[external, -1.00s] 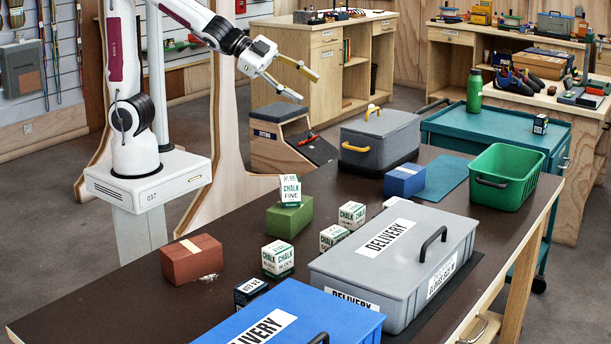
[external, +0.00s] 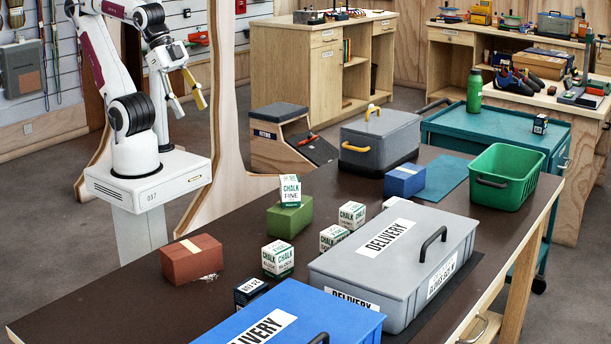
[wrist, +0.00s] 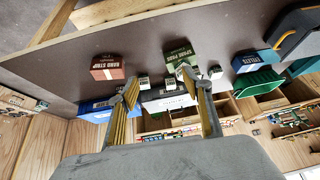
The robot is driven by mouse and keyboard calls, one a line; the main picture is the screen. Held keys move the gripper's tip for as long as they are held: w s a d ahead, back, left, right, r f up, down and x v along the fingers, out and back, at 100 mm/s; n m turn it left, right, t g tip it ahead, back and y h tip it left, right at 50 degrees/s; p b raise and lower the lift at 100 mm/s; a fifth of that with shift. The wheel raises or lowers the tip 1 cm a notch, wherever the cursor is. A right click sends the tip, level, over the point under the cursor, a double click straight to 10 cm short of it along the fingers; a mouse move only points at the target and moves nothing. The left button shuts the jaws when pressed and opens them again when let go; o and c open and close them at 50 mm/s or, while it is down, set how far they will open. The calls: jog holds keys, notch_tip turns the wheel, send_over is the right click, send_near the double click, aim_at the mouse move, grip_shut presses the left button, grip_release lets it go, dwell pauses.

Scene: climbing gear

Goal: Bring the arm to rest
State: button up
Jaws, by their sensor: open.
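My gripper (external: 190,106) is open and empty. In the external view it hangs in the air close to my base, beyond the far left edge of the dark table (external: 110,293), its fingers pointing down. In the wrist view the two fingers (wrist: 160,92) are spread apart with nothing between them, and the table with its blocks and boxes lies ahead at a distance. My arm is folded back over its base, and nothing touches the gripper.
On the table are a red-brown block (external: 192,261), a green block (external: 290,218) with a chalk box (external: 291,191) on top, more chalk boxes (external: 278,260), a grey delivery box (external: 400,250), a blue delivery box (external: 300,312), a green basket (external: 503,176) and a grey case (external: 380,138).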

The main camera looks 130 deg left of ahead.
jog(key=shift+s+d+f+h, duration=0.15)
jog(key=shift+s+d, duration=0.3)
jog(key=shift+s, duration=0.05)
jog(key=shift+s+d+f+h, duration=0.15)
jog(key=shift+s+d, duration=0.25)
jog(key=shift+s, duration=0.05)
